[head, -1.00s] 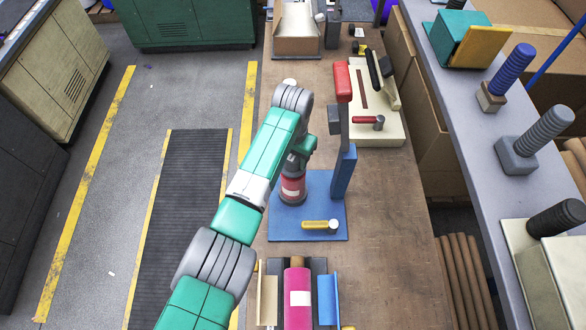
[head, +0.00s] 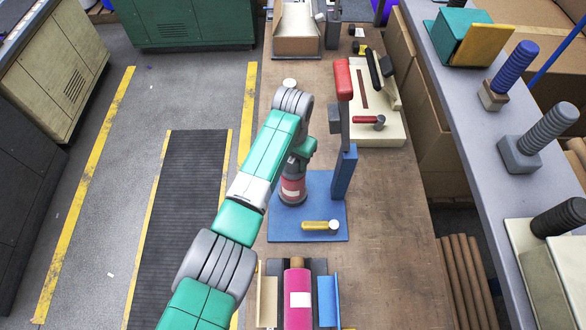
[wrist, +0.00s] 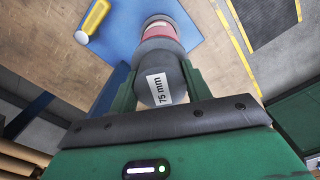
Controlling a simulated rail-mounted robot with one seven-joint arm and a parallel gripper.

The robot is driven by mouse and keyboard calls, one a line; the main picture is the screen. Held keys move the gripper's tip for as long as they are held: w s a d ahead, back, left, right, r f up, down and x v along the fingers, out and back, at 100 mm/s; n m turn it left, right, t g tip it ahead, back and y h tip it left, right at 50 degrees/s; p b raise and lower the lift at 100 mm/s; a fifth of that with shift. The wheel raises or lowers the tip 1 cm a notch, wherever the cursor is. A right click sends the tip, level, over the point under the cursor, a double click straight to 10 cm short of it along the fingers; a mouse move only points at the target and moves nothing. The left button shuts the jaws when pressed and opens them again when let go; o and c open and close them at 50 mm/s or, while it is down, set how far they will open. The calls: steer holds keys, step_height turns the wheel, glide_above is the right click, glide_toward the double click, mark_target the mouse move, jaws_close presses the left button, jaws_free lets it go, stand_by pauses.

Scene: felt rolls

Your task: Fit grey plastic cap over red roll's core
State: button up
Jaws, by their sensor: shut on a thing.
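My gripper (head: 298,158) is above the blue base plate (head: 335,213). In the wrist view its green fingers (wrist: 156,78) are shut on a dark grey plastic cap (wrist: 150,68) with a white "75 mm" label. The red roll (head: 293,187) stands upright on the plate, directly under my gripper; it also shows beyond the cap in the wrist view (wrist: 158,33). The cap is lined up with the roll's near end and hides it. The core is hidden, and I cannot tell whether the cap is seated over it or only close.
A blue post (head: 343,172) with a red-topped upright (head: 343,80) stands close right of the roll. A yellow-handled tool (head: 320,225) lies on the plate. A pink roll (head: 298,295) lies in a cradle in front. The workbench (head: 388,230) right of the plate is clear.

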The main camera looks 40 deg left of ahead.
steer(key=shift+f+b, duration=0.4)
steer(key=shift+f, duration=0.25)
stand_by(0.3)
steer(key=o, duration=1.2)
step_height(320, 180, up, 8)
steer(key=shift+f+p, duration=0.1)
steer(key=shift+p, duration=0.3)
